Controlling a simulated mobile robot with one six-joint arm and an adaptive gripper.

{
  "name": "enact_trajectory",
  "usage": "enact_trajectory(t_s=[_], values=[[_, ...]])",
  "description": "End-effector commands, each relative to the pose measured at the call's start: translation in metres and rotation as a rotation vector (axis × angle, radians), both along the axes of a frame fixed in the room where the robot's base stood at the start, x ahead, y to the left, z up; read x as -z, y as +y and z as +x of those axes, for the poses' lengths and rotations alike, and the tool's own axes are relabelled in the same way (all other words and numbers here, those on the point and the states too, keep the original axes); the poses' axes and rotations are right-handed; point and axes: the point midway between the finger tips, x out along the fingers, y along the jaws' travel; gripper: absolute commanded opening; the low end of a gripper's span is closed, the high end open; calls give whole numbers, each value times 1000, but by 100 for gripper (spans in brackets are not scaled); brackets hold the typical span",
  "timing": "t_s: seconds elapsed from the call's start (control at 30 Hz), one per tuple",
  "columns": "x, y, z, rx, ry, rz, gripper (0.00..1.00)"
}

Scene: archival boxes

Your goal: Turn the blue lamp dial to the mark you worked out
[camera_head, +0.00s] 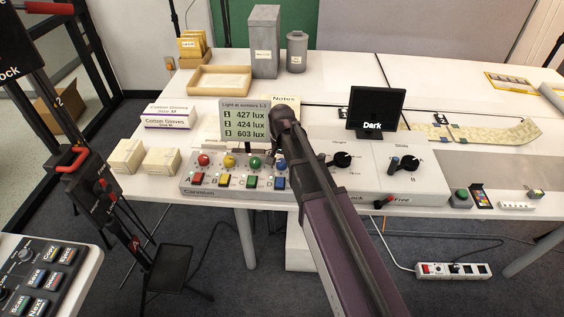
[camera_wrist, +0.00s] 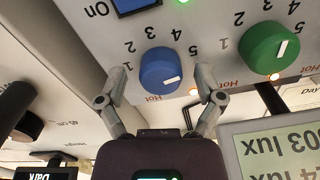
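The blue lamp dial (camera_wrist: 161,68) fills the middle of the wrist view, with a short white pointer line toward its lower right in the picture. Printed numbers curve around its upper side, and a red "Hot" label is below it. My gripper (camera_wrist: 163,84) is open, with one finger on each side of the blue dial; whether they touch it I cannot tell. The sensor display (camera_head: 244,120) reads 427, 424 and 603 lux.
The green dial (camera_wrist: 275,46) is close beside the right finger in the wrist view. Red (camera_head: 203,160) and yellow (camera_head: 229,161) dials are farther left on the panel. Coloured buttons line the front. A dark screen (camera_head: 375,110) and black knobs are to the right.

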Motion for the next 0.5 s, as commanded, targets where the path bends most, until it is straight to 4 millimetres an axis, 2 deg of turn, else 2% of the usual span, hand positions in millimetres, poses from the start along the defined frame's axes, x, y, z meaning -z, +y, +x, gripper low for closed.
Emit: enact_trajectory(t_s=[0.5], values=[[0,0,1,-45,-1,1,87]])
